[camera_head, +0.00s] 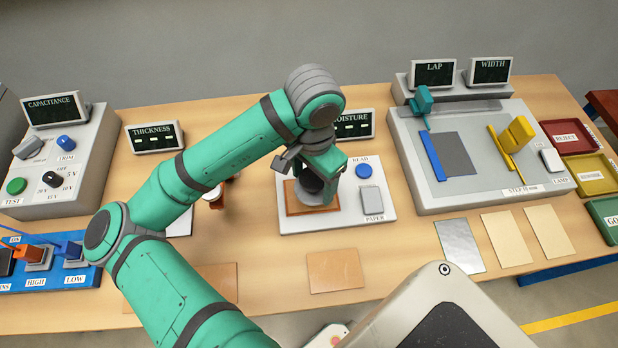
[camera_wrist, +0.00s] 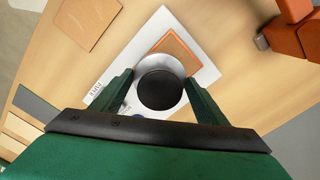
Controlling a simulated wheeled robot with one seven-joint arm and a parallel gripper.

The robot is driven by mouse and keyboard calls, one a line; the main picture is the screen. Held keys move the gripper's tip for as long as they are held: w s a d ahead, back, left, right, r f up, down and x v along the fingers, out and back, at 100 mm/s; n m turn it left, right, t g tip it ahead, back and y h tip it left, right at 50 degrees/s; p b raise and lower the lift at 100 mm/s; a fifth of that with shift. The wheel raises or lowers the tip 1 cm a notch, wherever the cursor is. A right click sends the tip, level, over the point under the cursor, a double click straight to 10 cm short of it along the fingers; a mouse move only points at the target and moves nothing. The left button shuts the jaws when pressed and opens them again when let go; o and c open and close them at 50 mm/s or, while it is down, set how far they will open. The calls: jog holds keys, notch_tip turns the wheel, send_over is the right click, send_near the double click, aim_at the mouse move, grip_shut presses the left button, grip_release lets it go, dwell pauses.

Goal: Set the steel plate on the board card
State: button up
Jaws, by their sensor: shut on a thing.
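The steel plate (camera_wrist: 158,66) is a round silver disc with a black knob (camera_wrist: 161,91) on top. My gripper (camera_wrist: 162,80) is shut on it, with one finger on each side of the knob. In the head view my gripper (camera_head: 312,172) points down over the moisture station. The board card (camera_wrist: 181,46) is an orange-brown square on the station's white base, also seen in the head view (camera_head: 293,204). The disc overlaps part of the card in both views and hides that part. I cannot tell whether disc and card touch.
The white moisture base (camera_head: 365,220) carries a blue READ button (camera_head: 363,171) and a grey PAPER switch (camera_head: 371,200). A loose brown card (camera_head: 335,271) lies in front. The lap and width station (camera_head: 470,195) stands to the right. My arm hides part of the table.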

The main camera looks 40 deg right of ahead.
aim_at(311, 173)
jog(key=shift+w+d+f, duration=0.15)
jog(key=shift+w+f, duration=0.15)
jog(key=shift+f, duration=0.15)
jog(key=f, duration=0.3)
jog(key=shift+w+d, duration=0.1)
jog(key=shift+w, duration=0.3)
jog(key=shift+s+d+f, duration=0.1)
jog(key=shift+s+f, duration=0.1)
jog(key=shift+f, duration=0.1)
jog(key=shift+f, duration=0.15)
jog(key=o, duration=1.5)
jog(key=shift+c, duration=0.2)
notch_tip(311, 173, up, 12)
jog(key=shift+r, duration=0.2)
